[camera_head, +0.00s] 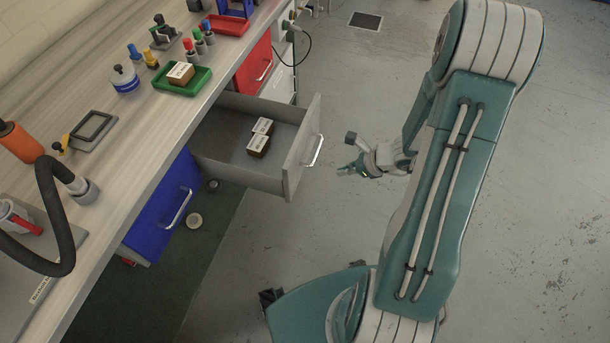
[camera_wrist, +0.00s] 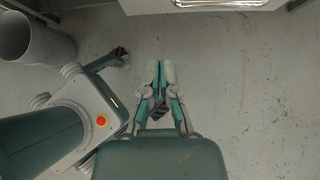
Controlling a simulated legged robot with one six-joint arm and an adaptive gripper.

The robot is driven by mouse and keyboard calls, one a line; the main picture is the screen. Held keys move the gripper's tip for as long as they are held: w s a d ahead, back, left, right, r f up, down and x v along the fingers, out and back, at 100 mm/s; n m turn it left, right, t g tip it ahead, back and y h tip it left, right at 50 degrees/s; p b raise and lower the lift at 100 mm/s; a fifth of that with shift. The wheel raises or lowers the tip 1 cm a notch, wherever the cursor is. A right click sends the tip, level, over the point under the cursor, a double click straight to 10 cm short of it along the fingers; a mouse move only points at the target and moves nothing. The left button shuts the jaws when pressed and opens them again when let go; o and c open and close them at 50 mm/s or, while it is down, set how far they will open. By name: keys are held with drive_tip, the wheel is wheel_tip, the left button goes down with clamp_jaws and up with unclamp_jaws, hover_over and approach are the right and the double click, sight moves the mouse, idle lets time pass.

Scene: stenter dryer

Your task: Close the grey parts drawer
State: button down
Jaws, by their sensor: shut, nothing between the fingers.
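The grey parts drawer (camera_head: 288,178) stands pulled out from under the bench in the head view, with two small brown boxes (camera_head: 260,136) inside. Its metal handle (camera_head: 316,150) is on the front face, toward my arm. In the wrist view a drawer front (camera_wrist: 160,5) with a bright handle (camera_wrist: 222,3) shows at the top edge. My gripper (camera_head: 342,171) is to the right of the drawer front, apart from the handle. In the wrist view its fingers (camera_wrist: 160,68) are together, with nothing between them.
A blue drawer (camera_head: 163,208) and a red drawer (camera_head: 254,66) flank the grey one, both shut against the bench. The bench top (camera_head: 120,160) carries a green tray (camera_head: 200,82), bottles and a black hose (camera_head: 60,215). The floor (camera_head: 500,220) right of my arm is clear.

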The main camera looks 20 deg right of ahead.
sight(297, 175)
drive_tip(key=x, duration=0.4)
drive_tip(key=a+r+x, duration=0.1)
drive_tip(key=x, duration=0.3)
drive_tip(key=w+x, duration=0.1)
drive_tip(key=x, duration=0.3)
drive_tip(key=shift+a+r, duration=0.25)
drive_tip(key=shift+r, duration=0.2)
drive_tip(key=shift+w+a, duration=0.25)
drive_tip(key=shift+a, duration=0.05)
drive_tip(key=w+a, duration=0.5)
drive_tip(key=a, duration=0.1)
drive_tip(key=w+a, duration=0.4)
drive_tip(key=a, duration=0.3)
drive_tip(key=w+a, duration=0.5)
drive_tip(key=a, duration=0.2)
drive_tip(key=shift+w+a, duration=0.1)
drive_tip(key=shift+w, duration=0.2)
